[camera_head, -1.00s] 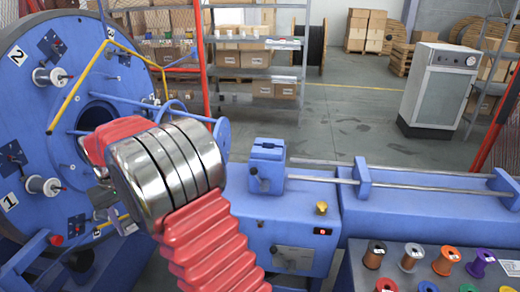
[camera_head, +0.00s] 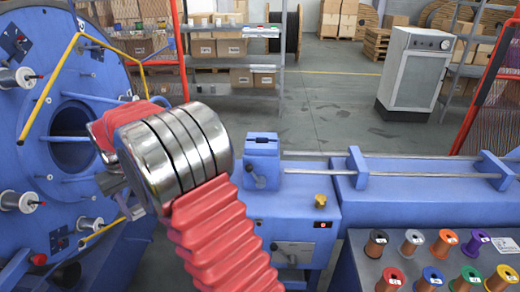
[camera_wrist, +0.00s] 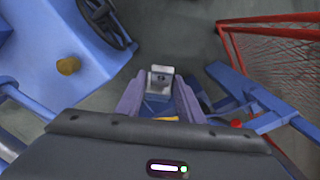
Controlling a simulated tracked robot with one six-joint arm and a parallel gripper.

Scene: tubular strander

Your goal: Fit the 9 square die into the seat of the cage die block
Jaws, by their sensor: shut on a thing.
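My gripper (camera_wrist: 160,94) shows in the wrist view with its two purple-grey fingers closed on a small light-grey piece with a dark mark (camera_wrist: 162,78), apparently the square die; its number is not readable. In the head view my gripper (camera_head: 128,198) is mostly hidden behind my metal wrist joint, left of the bench, and the held piece cannot be made out. A blue block with a dark slot on top (camera_head: 262,149), likely the cage die block, stands on the machine bench to the right of my arm. The held piece is apart from it.
The big blue cage disc (camera_head: 40,130) with wire bobbins and a yellow bar is close on the left. A brass knob (camera_head: 320,200) is on the bench front. Several coloured spools stand on a grey table (camera_head: 350,275) at lower right. Red mesh fencing (camera_wrist: 280,60) shows in the wrist view.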

